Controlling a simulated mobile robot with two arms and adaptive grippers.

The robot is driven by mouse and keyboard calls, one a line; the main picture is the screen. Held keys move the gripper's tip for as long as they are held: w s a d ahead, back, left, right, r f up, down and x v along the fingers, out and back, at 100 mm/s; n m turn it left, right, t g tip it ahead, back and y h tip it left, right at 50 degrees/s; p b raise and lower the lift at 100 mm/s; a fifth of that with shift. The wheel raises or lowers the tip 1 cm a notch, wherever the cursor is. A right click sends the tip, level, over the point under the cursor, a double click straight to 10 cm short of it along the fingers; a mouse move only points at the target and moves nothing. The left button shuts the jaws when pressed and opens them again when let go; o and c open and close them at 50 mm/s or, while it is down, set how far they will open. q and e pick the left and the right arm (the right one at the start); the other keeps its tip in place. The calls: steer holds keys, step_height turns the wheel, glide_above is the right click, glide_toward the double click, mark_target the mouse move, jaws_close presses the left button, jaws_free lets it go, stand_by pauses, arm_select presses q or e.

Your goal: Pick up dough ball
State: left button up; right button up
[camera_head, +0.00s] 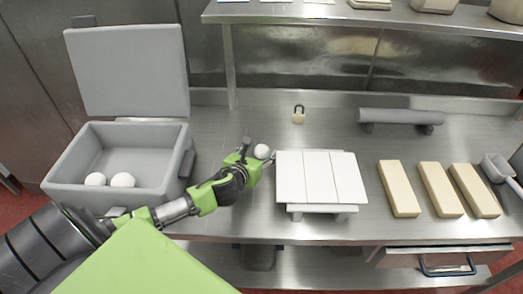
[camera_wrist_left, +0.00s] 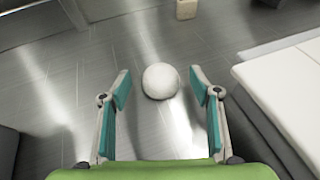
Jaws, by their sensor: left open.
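A white dough ball (camera_head: 262,151) rests on the steel counter, just left of the white board stand. In the left wrist view the dough ball (camera_wrist_left: 160,81) lies between and slightly beyond the tips of my open left gripper (camera_wrist_left: 161,85). A gap shows on each side of it, and neither finger touches it. In the head view my left gripper (camera_head: 257,160) is low over the counter beside the ball. Two more dough balls (camera_head: 123,180) sit inside the grey open bin (camera_head: 70,197) at the left. My right gripper is not in view.
The white board stand (camera_head: 318,178) is close to the right of my left gripper. Several tan blocks (camera_head: 399,188) and a scoop (camera_head: 497,168) are at the right. A shelf (camera_head: 300,12) overhangs the back.

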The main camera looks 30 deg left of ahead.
arm_select(q)
steer(key=shift+x, duration=1.4)
steer(key=c, duration=1.2)
